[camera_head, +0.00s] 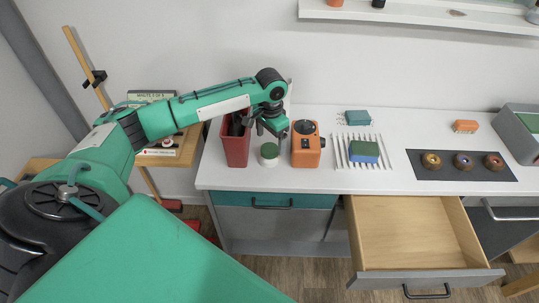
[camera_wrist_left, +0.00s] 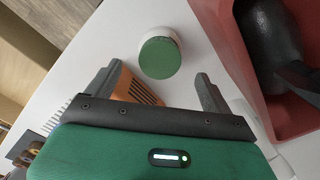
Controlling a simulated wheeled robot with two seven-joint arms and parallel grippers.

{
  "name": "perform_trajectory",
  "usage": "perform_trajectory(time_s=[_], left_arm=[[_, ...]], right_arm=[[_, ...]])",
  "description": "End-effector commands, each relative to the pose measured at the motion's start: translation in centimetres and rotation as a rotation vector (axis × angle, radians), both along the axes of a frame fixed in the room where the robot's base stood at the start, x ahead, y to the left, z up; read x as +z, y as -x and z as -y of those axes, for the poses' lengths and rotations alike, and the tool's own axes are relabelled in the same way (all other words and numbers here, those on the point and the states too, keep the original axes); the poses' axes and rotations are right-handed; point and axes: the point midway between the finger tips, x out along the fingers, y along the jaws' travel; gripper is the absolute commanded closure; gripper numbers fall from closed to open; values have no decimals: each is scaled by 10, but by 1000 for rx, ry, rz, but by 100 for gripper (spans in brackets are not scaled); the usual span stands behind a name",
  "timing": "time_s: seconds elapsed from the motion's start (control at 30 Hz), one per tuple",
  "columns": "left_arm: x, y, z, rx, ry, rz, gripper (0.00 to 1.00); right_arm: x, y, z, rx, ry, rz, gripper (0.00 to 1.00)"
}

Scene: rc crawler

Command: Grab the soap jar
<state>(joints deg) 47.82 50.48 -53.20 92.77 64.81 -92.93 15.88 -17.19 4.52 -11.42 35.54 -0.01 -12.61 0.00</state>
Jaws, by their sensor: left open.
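The soap jar, taken as the small white jar with a green lid (camera_head: 269,152), stands upright on the white counter between a red bin and an orange device. It also shows in the left wrist view (camera_wrist_left: 160,57), lid facing the camera. My left gripper (camera_head: 268,130) is above the jar, pointing down, with its fingers partly hidden in the head view. In the left wrist view its two fingers (camera_wrist_left: 159,74) are spread apart and empty. The jar appears just beyond the fingertips, roughly centred between them. My right gripper is not in view.
The red bin (camera_head: 236,150), holding a dark object, stands close left of the jar. The orange device (camera_head: 306,150) stands close right. A rack (camera_head: 344,160) with a sponge is further right. An open, empty drawer (camera_head: 415,230) juts out below the counter (camera_head: 385,181).

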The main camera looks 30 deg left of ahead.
Motion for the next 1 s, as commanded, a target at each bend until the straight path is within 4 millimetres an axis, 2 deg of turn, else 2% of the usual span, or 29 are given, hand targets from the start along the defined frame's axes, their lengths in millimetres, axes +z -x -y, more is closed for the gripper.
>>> perform_trajectory(time_s=[0.27,0.4,0.53,0.83,1.0], left_arm=[[-21,2,0,0,0,-2,15],[-42,6,-1,0,-1,-3,15],[-59,5,-1,0,1,-1,15],[-65,5,-1,-1,-1,1,15],[-65,5,-1,-1,0,1,49]], right_arm=[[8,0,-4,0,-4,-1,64],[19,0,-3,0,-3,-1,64],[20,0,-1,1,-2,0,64],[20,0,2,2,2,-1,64],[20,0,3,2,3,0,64]])
